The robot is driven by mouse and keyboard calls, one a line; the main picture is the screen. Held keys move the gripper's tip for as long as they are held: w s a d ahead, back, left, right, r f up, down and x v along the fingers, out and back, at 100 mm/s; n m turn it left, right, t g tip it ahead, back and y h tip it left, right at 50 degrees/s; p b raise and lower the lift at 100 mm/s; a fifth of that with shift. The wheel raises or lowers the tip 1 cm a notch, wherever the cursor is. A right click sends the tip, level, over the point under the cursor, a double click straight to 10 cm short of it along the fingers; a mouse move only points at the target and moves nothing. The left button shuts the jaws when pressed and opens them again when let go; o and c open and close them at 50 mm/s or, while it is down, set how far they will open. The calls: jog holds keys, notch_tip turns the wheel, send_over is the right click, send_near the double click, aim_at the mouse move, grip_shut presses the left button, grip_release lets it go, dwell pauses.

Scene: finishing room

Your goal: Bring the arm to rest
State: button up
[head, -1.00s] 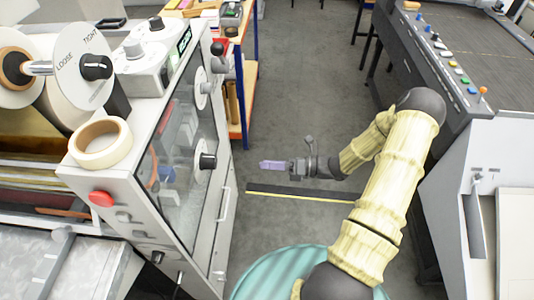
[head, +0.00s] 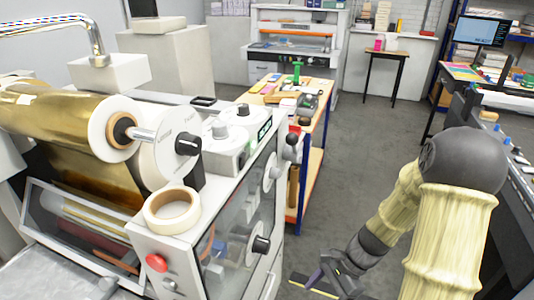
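My arm, in a pale yellow ribbed cover with dark grey joints, comes up at the right of the head view and bends down toward the middle. My gripper (head: 322,274) is low in the picture, right of the laminating-type machine (head: 215,258) and above the floor. It appears small and dark with a purplish finger part. I see nothing clearly held in it. Whether its fingers are open or shut is too small to tell.
The machine at left carries a gold foil roll (head: 60,115), a tape roll (head: 172,209) and a red button (head: 156,262). A dark conveyor machine (head: 462,112) is at right. Grey floor (head: 365,135) lies open between.

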notch_tip(320, 180, up, 10)
jog(key=s+d+n+t+h, duration=0.1)
jog(key=n+t+h, duration=0.4)
jog(key=n, duration=0.9)
jog(key=shift+s+d+h, duration=0.15)
jog(key=shift+d+h, duration=0.3)
jog(key=shift+h, duration=0.35)
jog(key=shift+f, duration=0.15)
